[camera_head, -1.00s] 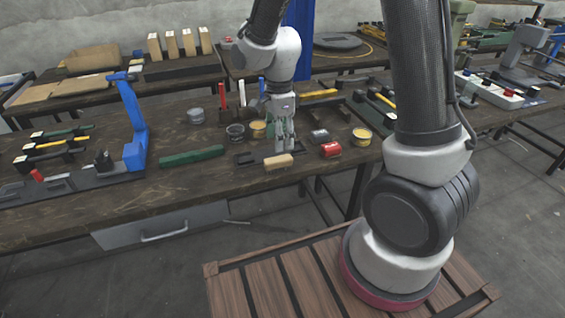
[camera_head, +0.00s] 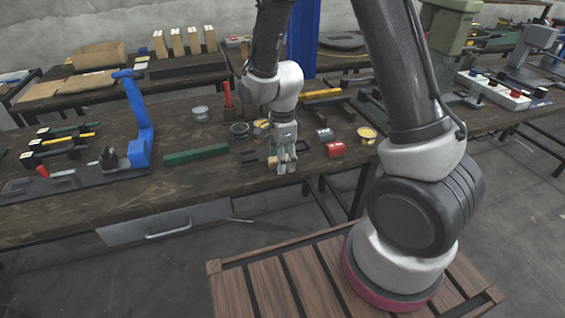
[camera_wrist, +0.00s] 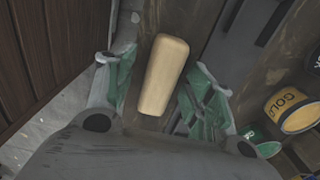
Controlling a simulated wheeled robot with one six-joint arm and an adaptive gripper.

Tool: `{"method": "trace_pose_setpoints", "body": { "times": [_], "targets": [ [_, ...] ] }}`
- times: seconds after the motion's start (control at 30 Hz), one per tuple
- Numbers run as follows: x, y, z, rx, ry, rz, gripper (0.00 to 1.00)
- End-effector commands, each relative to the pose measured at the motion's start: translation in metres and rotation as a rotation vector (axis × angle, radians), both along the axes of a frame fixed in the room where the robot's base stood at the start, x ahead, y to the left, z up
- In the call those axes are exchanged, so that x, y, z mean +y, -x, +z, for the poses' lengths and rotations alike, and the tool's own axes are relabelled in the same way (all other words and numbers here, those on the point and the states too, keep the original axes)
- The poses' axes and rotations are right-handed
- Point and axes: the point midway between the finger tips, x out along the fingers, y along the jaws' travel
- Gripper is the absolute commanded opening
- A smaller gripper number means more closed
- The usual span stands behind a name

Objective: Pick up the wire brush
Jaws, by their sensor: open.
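The wire brush shows in the wrist view as a pale wooden block (camera_wrist: 163,75), lying at the table's front edge. In the head view only a small tan piece of it (camera_head: 272,161) shows beside my fingers; the rest is hidden. My gripper (camera_head: 285,168) points down over the brush. In the wrist view its green-padded fingers (camera_wrist: 164,82) stand on either side of the block, with a gap on both sides. The jaws are open and hold nothing. The bristles are not visible.
A red can (camera_head: 335,150) and a yellow-rimmed can (camera_head: 367,134) stand to the right. A dark cup (camera_head: 239,131) is behind left. A green bar (camera_head: 196,154) and a blue press (camera_head: 138,125) are farther left. A yellow GOLD can (camera_wrist: 290,108) is right in the wrist view.

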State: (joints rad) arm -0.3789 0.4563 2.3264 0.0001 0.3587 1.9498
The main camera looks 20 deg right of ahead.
Motion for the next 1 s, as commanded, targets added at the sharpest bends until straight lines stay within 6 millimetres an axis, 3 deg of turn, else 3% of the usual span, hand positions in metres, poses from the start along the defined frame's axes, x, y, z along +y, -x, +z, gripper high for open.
{"method": "trace_pose_setpoints", "body": {
  "times": [0.63,0.67,0.93,1.0],
  "targets": [
    [0.0,0.0,-0.0049,0.0,0.0,0.0,0.54],
    [0.0,0.0,-0.0049,0.0,0.0,0.0,0.52],
    [0.0,0.0,-0.0048,0.0,0.0,0.0,0.03],
    [0.0,0.0,-0.0047,0.0,0.0,0.0,0.03]
  ]
}}
